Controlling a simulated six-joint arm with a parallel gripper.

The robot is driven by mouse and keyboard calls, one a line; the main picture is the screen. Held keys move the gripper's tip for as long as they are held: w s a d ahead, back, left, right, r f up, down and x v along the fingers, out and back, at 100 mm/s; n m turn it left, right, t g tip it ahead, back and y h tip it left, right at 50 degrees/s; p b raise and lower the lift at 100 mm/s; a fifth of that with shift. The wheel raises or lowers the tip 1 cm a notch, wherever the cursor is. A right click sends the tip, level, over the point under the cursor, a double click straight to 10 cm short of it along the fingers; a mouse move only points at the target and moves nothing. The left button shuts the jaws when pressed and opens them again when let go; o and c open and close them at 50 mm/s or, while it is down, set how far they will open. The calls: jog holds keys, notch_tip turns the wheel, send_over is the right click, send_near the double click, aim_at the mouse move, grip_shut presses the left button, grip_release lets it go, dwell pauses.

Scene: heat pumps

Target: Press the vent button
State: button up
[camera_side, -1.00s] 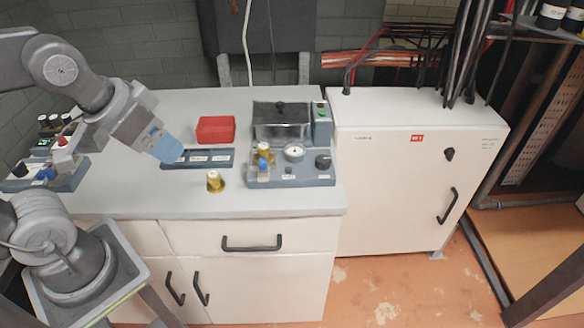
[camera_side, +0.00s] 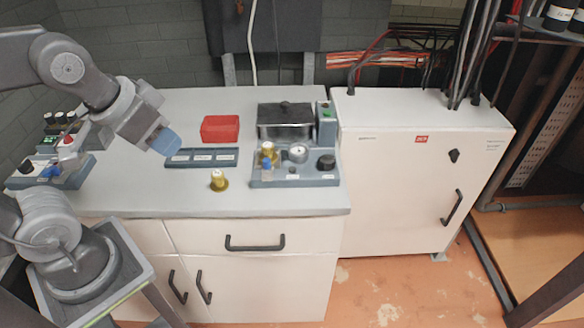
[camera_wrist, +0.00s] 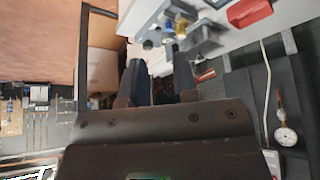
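A blue-grey unit (camera_side: 333,178) sits at the right of the bench. It carries a dark chamber with a black knob (camera_side: 285,117), a white round gauge (camera_side: 298,153), a black knob (camera_side: 326,162), a brass fitting with a blue part (camera_side: 267,164), and a green button (camera_side: 326,113) on a post. A small dark button (camera_side: 292,170) is on its front. The labels are too small to read, so I cannot tell which is the vent button. My gripper (camera_side: 166,142), with blue fingertips, is in the air left of the unit. In the wrist view its fingers (camera_wrist: 158,72) stand apart, with nothing between them.
A red box (camera_side: 220,129) and a dark labelled tray (camera_side: 201,158) lie between my gripper and the unit. A brass-coloured piece (camera_side: 219,180) stands alone near the front. Another control unit (camera_side: 55,172) is at the far left. A white cabinet (camera_side: 400,180) stands right of the bench.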

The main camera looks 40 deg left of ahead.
grip_shut()
dwell(1.1)
